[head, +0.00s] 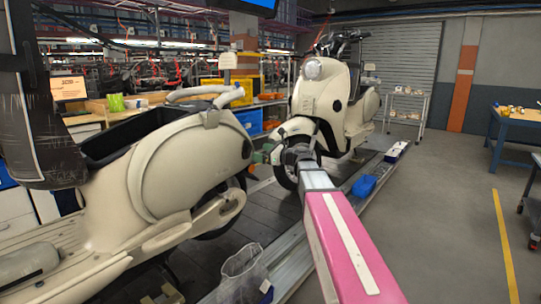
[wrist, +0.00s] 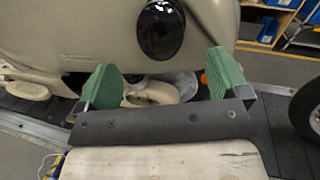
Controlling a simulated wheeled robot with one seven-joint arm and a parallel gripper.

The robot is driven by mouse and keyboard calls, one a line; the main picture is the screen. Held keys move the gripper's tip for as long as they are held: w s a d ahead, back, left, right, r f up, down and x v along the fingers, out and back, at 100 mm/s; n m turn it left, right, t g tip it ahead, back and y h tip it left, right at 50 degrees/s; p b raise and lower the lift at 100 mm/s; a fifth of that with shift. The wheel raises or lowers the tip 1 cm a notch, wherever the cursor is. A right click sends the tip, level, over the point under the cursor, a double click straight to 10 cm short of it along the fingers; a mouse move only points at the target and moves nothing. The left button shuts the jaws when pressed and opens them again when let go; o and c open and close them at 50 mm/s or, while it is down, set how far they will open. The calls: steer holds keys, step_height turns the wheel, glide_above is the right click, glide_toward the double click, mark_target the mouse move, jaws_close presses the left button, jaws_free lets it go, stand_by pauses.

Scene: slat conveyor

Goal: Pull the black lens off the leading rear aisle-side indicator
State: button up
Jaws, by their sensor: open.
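A cream scooter (head: 185,165) fills the left of the head view, its rear end toward my gripper. A glossy black oval lens (wrist: 160,28) sits on its cream rear body in the wrist view; in the head view the dark oval (head: 246,148) shows edge-on. My gripper (wrist: 163,80) has two green pads spread wide, with nothing between them. The lens appears above the gap between the pads, apart from both. In the head view my gripper (head: 262,156) is beside the scooter's rear. A small orange piece (wrist: 204,78) shows beside the right pad, partly hidden.
A second cream scooter (head: 320,100) stands behind on the conveyor (head: 285,262); its wheel (wrist: 306,108) shows at right in the wrist view. A blue object (head: 364,186) lies on the conveyor edge. A clear bag (head: 243,270) stands low in front. The right floor is mostly clear.

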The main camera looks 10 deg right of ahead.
mark_target(250, 150)
steer(key=shift+x, duration=3)
steer(key=c, duration=1)
steer(key=shift+o, duration=1.2)
steer(key=shift+c, duration=1)
steer(key=shift+v, duration=1.6)
steer(key=shift+v, duration=0.9)
steer(key=shift+r, duration=0.15)
